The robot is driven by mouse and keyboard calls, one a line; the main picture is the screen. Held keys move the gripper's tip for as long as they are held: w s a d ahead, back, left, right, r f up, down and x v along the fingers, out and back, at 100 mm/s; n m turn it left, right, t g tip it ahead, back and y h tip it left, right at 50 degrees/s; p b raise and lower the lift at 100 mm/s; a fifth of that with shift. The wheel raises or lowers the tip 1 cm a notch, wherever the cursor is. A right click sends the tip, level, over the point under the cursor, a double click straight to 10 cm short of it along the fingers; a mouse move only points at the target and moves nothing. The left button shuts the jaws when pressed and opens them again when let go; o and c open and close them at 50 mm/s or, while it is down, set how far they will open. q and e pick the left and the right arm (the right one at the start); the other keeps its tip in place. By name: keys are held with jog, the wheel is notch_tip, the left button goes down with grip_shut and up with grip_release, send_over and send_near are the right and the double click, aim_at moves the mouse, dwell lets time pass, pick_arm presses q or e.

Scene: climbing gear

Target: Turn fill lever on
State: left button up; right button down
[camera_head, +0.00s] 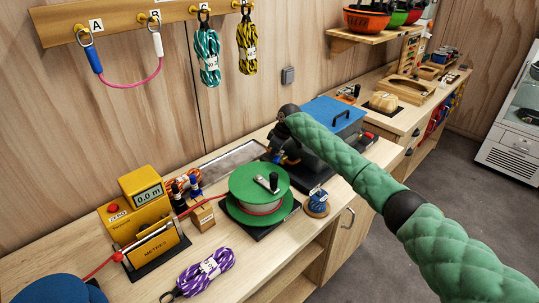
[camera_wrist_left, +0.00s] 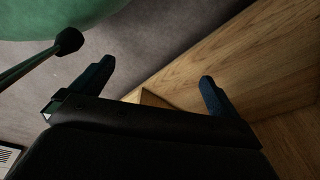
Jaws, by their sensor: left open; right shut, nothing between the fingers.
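I cannot make out the fill lever for certain. A bin with a blue lid (camera_head: 332,112) and a dark handle stands on the bench, partly behind my right arm. A small red part (camera_head: 368,137) shows at its right side; I cannot tell what it is. My right gripper (camera_head: 277,156) is shut and empty, pointing down at the left side of the blue-lidded bin, above the bench. What lies directly behind it is hidden. My left gripper (camera_wrist_left: 156,74) shows in the left wrist view, open and empty, with wooden panelling and grey floor beyond it.
A green spool (camera_head: 248,182) with a crank stands just left of my right gripper. A yellow meter (camera_head: 148,222) and a purple rope coil (camera_head: 206,270) lie further left. A metal tray (camera_head: 228,160) is set along the wall. A wooden shelf (camera_head: 365,38) holds bowl-like items.

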aim_at(280, 159)
jog(key=n, duration=0.1)
jog(key=s+d+n+b, duration=0.1)
jog(key=shift+d+f+n+g, duration=0.1)
jog(key=shift+d+n+g, duration=0.1)
jog(key=shift+n+g, duration=0.2)
jog(key=shift+s+d+b, duration=0.1)
jog(key=shift+d+b, duration=0.25)
jog(key=shift+d, duration=0.15)
pick_arm(q)
jog(key=shift+w+d+r, duration=0.35)
jog(key=shift+w+r, duration=0.05)
jog(key=shift+r, duration=0.25)
jog(key=shift+w+d+r, duration=0.35)
jog(key=shift+d+r, duration=0.05)
jog(key=shift+r, duration=0.3)
jog(key=shift+w+d+r, duration=0.35)
jog(key=shift+w+r, duration=0.05)
jog(key=shift+r, duration=0.25)
pick_arm(e)
jog(key=shift+d, duration=0.4)
pick_arm(q)
jog(key=shift+s, duration=0.1)
pick_arm(e)
jog(key=shift+d, duration=0.1)
pick_arm(q)
jog(key=shift+f+b, duration=0.35)
jog(key=shift+b, duration=0.15)
pick_arm(e)
jog(key=shift+w+a, duration=0.35)
jog(key=shift+w, duration=0.35)
